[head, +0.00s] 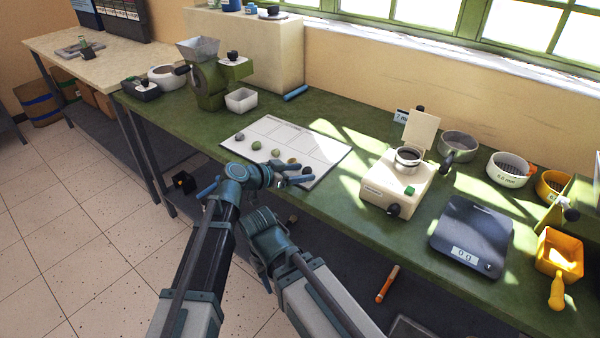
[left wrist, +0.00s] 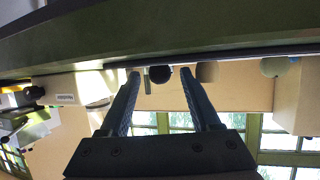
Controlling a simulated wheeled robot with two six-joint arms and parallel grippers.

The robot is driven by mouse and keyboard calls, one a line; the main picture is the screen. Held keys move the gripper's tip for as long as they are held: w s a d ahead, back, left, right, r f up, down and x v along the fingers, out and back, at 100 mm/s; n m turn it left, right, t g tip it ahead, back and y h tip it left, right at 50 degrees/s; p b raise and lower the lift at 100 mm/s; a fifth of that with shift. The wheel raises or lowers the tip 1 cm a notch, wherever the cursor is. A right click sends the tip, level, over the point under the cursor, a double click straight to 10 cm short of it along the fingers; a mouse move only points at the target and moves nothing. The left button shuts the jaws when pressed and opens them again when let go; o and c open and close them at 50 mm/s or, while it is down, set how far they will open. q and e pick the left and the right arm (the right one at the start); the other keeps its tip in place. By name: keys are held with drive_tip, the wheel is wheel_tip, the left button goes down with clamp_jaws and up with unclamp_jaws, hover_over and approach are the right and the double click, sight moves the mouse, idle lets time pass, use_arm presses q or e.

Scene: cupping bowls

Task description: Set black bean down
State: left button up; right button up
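A white sheet (head: 268,130) lies on the green bench with a row of beans along its near edge. The black bean (head: 306,170) is at the right end of that row, and it also shows dark and round in the left wrist view (left wrist: 160,74). My left gripper (head: 304,174) is low at this end of the sheet. Its fingers are apart, with the black bean between their tips and gaps at its sides. The bean appears to touch the sheet. My right gripper cannot be made out.
A tan bean (head: 291,161) lies close beside the black one, with green (head: 275,152) and grey (head: 240,137) beans further left. A cream device (head: 395,183) stands right of the sheet, then a dark scale (head: 471,237). A grinder (head: 207,77) stands behind left.

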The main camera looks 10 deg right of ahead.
use_arm(q)
drive_tip(key=p+v, duration=0.5)
drive_tip(key=v, duration=0.8)
drive_tip(key=shift+a, duration=0.4)
